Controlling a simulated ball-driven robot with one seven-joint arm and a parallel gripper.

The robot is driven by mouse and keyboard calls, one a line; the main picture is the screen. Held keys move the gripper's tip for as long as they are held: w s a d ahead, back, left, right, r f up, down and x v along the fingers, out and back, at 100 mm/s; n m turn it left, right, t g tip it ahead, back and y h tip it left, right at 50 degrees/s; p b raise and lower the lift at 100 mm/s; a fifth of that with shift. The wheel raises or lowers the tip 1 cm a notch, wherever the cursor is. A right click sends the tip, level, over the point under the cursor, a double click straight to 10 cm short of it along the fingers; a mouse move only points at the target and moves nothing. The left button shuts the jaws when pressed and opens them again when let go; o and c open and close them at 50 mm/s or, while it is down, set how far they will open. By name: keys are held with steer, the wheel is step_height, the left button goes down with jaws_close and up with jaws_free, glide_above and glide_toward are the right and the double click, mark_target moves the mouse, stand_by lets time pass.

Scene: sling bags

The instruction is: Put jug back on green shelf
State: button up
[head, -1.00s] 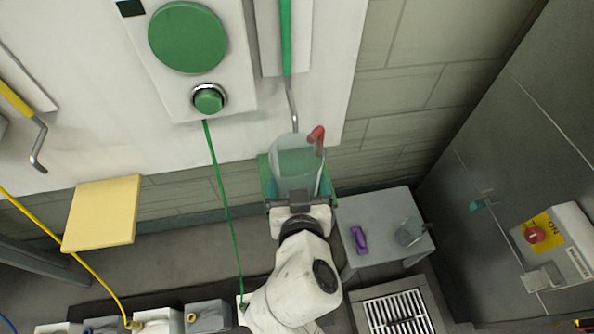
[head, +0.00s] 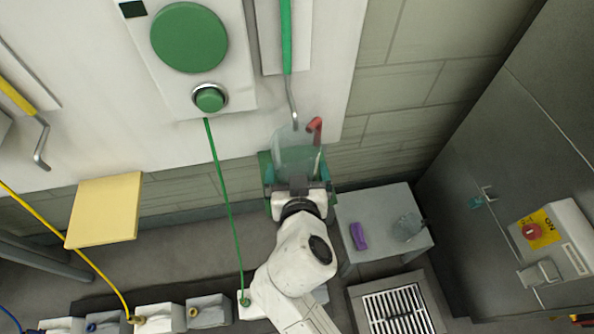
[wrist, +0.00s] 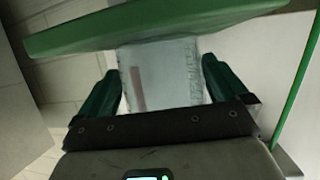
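The jug is clear, with a red handle. In the head view the jug (head: 296,150) is in front of the green shelf (head: 268,175) on the wall. My gripper (head: 301,184) is at the jug's near side. The green shelf (wrist: 130,25) crosses the top of the wrist view and meets the jug's far end. I cannot tell whether the jug touches the shelf.
A grey table (head: 375,205) to the right bears a purple block (head: 358,236) and a clear vessel (head: 407,227). A yellow shelf (head: 104,210) is on the wall at left. A green cord (head: 225,195) hangs left of my arm. A green bar with a hook (head: 292,105) hangs above the jug.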

steer(key=shift+r, duration=0.2)
steer(key=b+v, duration=0.1)
steer(key=v, duration=1.1)
steer(key=s+d+f+m+g+h, duration=0.1)
steer(key=d+f+g+h, duration=0.15)
steer(key=d+f, duration=0.45)
steer(key=d+f+m+g+h, duration=0.1)
steer(key=d+f+g, duration=0.25)
steer(key=d, duration=0.65)
steer(key=s+d+f+g+y, duration=0.1)
steer(key=s+d+f+g, duration=0.5)
steer(key=s+d, duration=0.6)
step_height(320, 180, down, 2)
steer(key=shift+s+f, duration=0.15)
steer(key=shift+s, duration=0.9)
steer(key=shift+s+y, duration=0.1)
steer(key=shift+y, duration=0.15)
